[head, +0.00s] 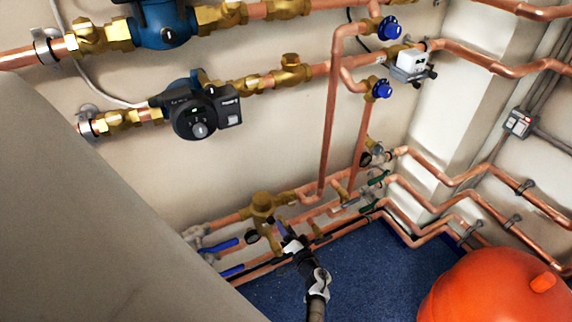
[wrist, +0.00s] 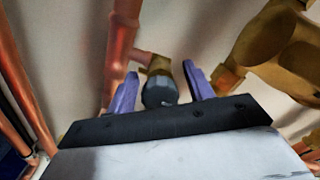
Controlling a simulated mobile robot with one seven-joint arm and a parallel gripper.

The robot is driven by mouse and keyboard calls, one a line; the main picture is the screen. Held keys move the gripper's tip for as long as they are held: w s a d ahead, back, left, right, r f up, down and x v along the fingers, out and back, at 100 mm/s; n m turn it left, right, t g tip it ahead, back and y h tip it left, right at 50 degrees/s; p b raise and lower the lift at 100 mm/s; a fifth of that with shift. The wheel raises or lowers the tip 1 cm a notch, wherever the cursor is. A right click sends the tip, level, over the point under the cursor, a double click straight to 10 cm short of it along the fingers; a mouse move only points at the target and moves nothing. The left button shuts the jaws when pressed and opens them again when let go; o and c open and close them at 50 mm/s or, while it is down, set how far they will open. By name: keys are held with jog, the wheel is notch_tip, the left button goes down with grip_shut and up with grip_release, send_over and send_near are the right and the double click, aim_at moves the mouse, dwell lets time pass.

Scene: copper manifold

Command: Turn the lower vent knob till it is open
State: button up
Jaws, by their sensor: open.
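A dark grey ribbed knob (wrist: 158,91) sits on a small brass fitting beside a vertical copper pipe in the wrist view. My gripper (wrist: 160,69) is open, with one bluish finger on each side of the knob. Gaps show between the knob and both fingers, and the knob's lower part is hidden by my gripper's body. In the head view my gripper (head: 281,229) reaches low among the pipes, just right of a brass valve body (head: 262,204). The knob is too small or hidden to make out there, and I cannot tell how far it is turned.
Blue lever handles (head: 221,246) lie left of my gripper, and copper pipes (head: 326,130) run close by. In the wrist view a large brass fitting (wrist: 285,45) stands close on the right. An orange vessel (head: 495,285) stands at lower right. Blue floor (head: 365,270) lies between.

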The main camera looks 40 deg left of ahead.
jog(key=c, duration=1)
jog(key=shift+o, duration=0.2)
